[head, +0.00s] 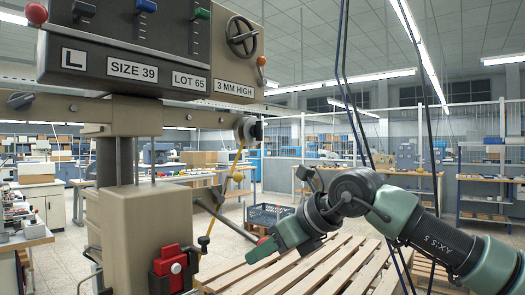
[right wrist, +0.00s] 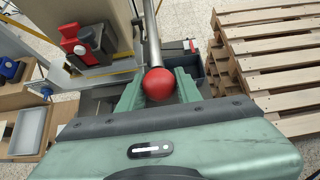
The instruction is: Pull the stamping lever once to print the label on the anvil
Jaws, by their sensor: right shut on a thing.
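The stamping press (head: 150,225) stands at the left of the head view, with a dark panel above bearing labels. Its lever (head: 215,212) is a grey rod slanting down to the right. In the right wrist view the lever rod (right wrist: 152,40) ends in a red ball knob (right wrist: 159,85). My right gripper (head: 252,254) is shut on that knob; in the right wrist view its green fingers (right wrist: 160,92) lie on both sides of the ball. The anvil and a label on it cannot be made out. My left gripper is not in view.
A red switch block (head: 170,268) sits on the press front. Wooden pallets (head: 325,268) lie under my right arm; they also show in the right wrist view (right wrist: 270,50). A dark blue crate (head: 270,214) stands behind the lever. A workbench (head: 28,238) is at the left.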

